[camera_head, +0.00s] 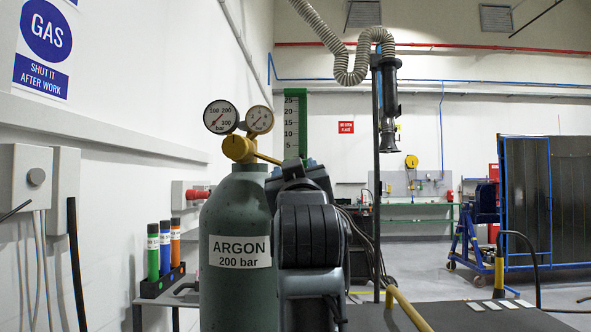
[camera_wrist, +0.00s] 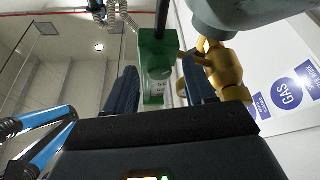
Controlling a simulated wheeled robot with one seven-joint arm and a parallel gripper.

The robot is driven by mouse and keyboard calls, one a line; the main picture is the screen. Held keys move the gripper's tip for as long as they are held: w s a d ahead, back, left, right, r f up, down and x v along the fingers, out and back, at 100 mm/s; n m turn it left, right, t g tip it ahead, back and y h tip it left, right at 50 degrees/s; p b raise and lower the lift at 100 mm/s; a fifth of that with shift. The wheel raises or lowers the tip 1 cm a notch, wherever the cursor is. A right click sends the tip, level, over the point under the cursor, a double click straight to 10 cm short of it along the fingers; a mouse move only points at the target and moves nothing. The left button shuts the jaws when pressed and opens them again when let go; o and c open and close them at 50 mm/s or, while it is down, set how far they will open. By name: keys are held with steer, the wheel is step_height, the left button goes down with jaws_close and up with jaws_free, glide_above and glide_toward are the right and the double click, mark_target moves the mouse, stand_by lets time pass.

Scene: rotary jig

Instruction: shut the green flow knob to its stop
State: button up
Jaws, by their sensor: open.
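In the head view a tall green flow scale (camera_head: 295,125) with numbers stands right of the gas cylinder's gauges. No separate green knob shows there; my own arm covers the area below the scale. In the wrist view a green block with a pale label (camera_wrist: 158,62) sits between the two dark fingers of my gripper (camera_wrist: 161,84). I cannot tell whether this block is the knob or the flow meter body. My gripper is open, with a gap visible on each side of the block. Any contact is not clear.
The argon cylinder (camera_head: 236,220) stands close left of my arm, with a brass regulator (camera_head: 238,148) and two gauges on top. The brass fitting (camera_wrist: 226,70) is close to the right finger in the wrist view. A dark table (camera_head: 455,316) lies at the right.

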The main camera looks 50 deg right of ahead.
steer(key=shift+d, duration=0.1)
jaws_close()
stand_by(0.5)
steer(key=shift+f+m+b, duration=0.1)
steer(key=shift+m+b, duration=0.2)
steer(key=shift+b, duration=0.2)
